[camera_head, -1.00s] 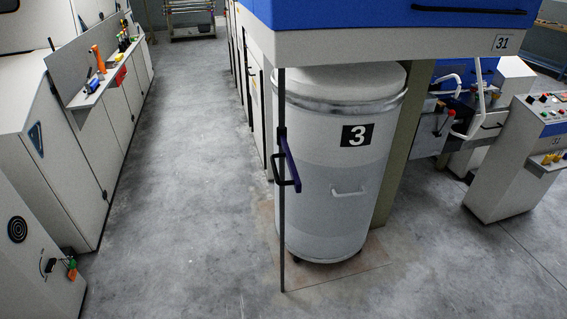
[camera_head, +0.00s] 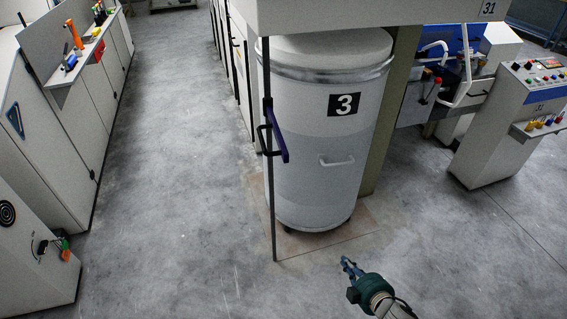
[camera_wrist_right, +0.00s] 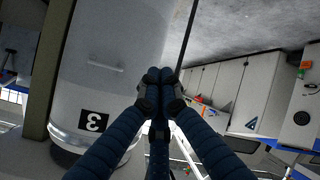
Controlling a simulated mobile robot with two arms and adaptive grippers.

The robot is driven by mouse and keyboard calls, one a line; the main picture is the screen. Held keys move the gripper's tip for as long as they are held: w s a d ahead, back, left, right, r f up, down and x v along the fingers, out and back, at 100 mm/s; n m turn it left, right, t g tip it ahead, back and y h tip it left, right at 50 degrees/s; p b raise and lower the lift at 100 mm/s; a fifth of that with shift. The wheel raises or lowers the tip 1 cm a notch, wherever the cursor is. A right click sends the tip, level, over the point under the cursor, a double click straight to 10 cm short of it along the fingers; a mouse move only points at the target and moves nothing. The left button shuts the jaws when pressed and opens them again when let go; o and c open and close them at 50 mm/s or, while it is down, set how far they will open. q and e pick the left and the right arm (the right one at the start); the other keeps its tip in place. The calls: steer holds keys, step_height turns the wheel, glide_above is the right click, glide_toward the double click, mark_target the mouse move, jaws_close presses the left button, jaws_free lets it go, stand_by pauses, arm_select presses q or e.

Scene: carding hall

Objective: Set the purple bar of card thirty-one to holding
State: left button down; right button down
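The purple bar (camera_head: 282,146) of card thirty-one is on a thin dark upright post (camera_head: 271,205) in front of a large white can marked 3. It slants slightly from vertical, with a black loop handle (camera_head: 262,139) on its left side. My right gripper (camera_head: 347,263) is low in the head view, below and to the right of the bar and apart from it. In the right wrist view its blue fingers (camera_wrist_right: 159,80) meet at the tips with nothing visible between them. The bar cannot be made out there. My left gripper is not in view.
The can (camera_head: 318,190) stands under the machine body with number plate 31 (camera_head: 489,8). A control desk (camera_head: 505,125) stands at right. White cabinets (camera_head: 80,125) with a tool shelf line the left. The grey floor aisle (camera_head: 170,170) between is clear.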

steer(key=w+a+r+n+t+y, duration=0.1)
steer(key=w+a+r+n+y, duration=0.15)
steer(key=r, duration=0.45)
steer(key=w+a+r+n+t+y, duration=0.1)
steer(key=w+a+r+n, duration=0.2)
steer(key=r, duration=0.4)
steer(key=s+a+r+n+g+y, duration=0.1)
steer(key=a+r+n+y, duration=0.2)
steer(key=r, duration=0.7)
steer(key=s+a+r+n+g+y, duration=0.1)
steer(key=a+r+n+y, duration=0.3)
steer(key=a+r+n, duration=0.3)
step_height(320, 180, up, 3)
steer(key=shift+a+r, duration=0.15)
steer(key=shift+a, duration=0.25)
steer(key=p+x, duration=0.3)
steer(key=x, duration=0.7)
steer(key=d, duration=0.4)
steer(key=shift+w, duration=0.3)
